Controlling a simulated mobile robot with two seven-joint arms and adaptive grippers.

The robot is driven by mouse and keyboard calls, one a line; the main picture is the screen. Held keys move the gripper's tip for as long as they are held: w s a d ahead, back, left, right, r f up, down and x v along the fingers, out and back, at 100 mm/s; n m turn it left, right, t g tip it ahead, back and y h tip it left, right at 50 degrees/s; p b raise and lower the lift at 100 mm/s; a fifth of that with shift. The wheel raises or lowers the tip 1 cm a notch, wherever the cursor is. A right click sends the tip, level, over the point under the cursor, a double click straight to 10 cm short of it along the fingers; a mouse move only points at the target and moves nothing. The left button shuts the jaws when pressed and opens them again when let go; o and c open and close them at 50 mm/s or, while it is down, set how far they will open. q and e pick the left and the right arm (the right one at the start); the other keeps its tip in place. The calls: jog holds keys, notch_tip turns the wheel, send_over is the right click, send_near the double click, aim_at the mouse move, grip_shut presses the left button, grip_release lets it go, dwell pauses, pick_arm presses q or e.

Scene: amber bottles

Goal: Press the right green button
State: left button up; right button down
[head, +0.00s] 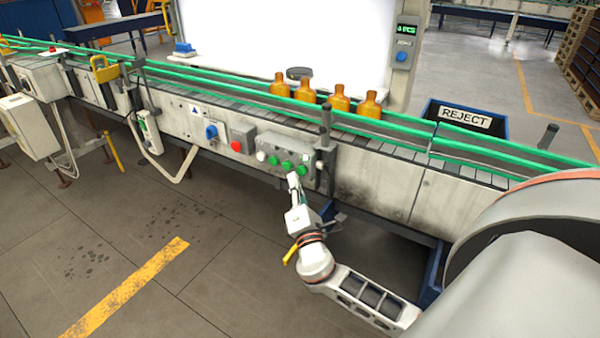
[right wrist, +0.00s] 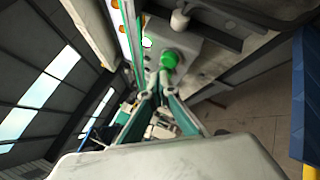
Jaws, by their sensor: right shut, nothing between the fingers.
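The control panel (head: 268,142) on the conveyor's front carries three green buttons in a row. The right green button (head: 303,170) is at the right end of this row, with the middle one (head: 287,166) just left of it. My right gripper (head: 293,179) is shut and empty, its tips just below and between these two buttons in the head view. In the right wrist view, the shut fingertips (right wrist: 159,76) point at a green button (right wrist: 169,59) just beyond them. I cannot tell whether they touch. My left gripper is not in view.
A white knob (right wrist: 180,18) stands beyond the green button in the wrist view. A red button (head: 236,146) and a blue knob (head: 211,132) are left of the panel. Several amber bottles (head: 338,100) stand on the conveyor above. A dark post (head: 325,122) rises near the panel's right end.

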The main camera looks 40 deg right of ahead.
jog(key=a, duration=0.1)
jog(key=s+a, duration=0.1)
jog(key=a, duration=0.1)
jog(key=s+a, duration=0.1)
jog(key=shift+a, duration=0.2)
dwell(0.8)
jog(key=s+d+f+m+g+h, duration=0.1)
jog(key=s+d+f+m+g, duration=0.25)
jog(key=s+m, duration=0.2)
jog(key=s+d+f+m+g, duration=0.2)
jog(key=s+f+m+g, duration=0.2)
jog(key=s, duration=0.3)
jog(key=s+a+f+m+g+y, duration=0.2)
jog(key=s+f, duration=0.1)
jog(key=s, duration=0.3)
jog(key=s+a+f+m+g+y, duration=0.1)
jog(key=s+a+f+g+y, duration=0.15)
jog(key=s, duration=0.45)
jog(key=w+a+f+m+t+y, duration=0.2)
jog(key=a+f+y, duration=0.5)
jog(key=a+f, duration=0.6)
jog(key=a+m+t, duration=0.1)
jog(key=a, duration=0.2)
jog(key=shift+a+f+t, duration=0.2)
jog(key=shift+f+t, duration=0.15)
jog(key=shift+t, duration=0.05)
